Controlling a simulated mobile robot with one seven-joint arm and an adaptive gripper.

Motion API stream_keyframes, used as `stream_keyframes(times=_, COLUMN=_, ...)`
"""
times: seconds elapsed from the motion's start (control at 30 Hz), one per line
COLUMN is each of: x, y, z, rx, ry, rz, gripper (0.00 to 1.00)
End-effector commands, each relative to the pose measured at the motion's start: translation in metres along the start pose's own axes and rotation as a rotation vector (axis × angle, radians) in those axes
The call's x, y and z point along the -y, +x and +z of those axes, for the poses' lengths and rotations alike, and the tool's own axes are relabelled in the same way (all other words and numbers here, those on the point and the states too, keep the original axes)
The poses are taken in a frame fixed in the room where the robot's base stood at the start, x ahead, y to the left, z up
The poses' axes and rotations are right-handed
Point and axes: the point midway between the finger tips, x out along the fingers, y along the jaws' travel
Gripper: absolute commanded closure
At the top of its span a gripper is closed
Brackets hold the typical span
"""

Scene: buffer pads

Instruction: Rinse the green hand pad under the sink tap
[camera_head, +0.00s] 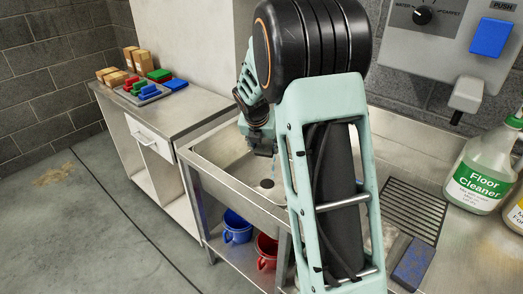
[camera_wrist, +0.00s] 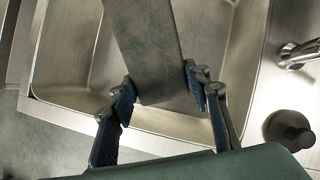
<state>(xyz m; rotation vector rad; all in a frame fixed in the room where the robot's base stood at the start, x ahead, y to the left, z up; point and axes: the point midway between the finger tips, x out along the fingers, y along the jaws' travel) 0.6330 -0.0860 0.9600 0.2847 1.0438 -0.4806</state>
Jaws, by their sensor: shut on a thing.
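In the wrist view my gripper (camera_wrist: 160,93) has its two blue-padded fingers on either side of a dark grey-green pad (camera_wrist: 150,40), closed on its near end. The pad reaches out over the steel sink (camera_wrist: 65,60), apart from the tap. The metal tap (camera_wrist: 300,53) is at the right edge of the wrist view. In the head view the sink (camera_head: 213,150) is partly hidden by my arm, and my fingers and the held pad cannot be made out. I cannot see water running.
A side table (camera_head: 190,102) at the left bears boxes and coloured pads. A blue pad (camera_head: 413,264) and a ribbed drain area (camera_head: 414,210) are right of my arm. A Floor Cleaner bottle (camera_head: 480,172) stands at the right. Blue (camera_head: 237,228) and red (camera_head: 266,250) buckets sit below.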

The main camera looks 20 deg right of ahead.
Motion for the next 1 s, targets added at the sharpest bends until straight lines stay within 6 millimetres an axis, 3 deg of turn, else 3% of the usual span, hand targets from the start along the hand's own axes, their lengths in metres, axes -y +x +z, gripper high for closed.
stream_keyframes(times=0.5, x=0.000, y=0.032, z=0.065, rx=-0.001, ry=0.002, rz=-0.001, gripper=0.80)
stream_keyframes(times=1.0, x=0.000, y=0.042, z=0.076, rx=0.000, ry=0.001, rz=0.000, gripper=0.80)
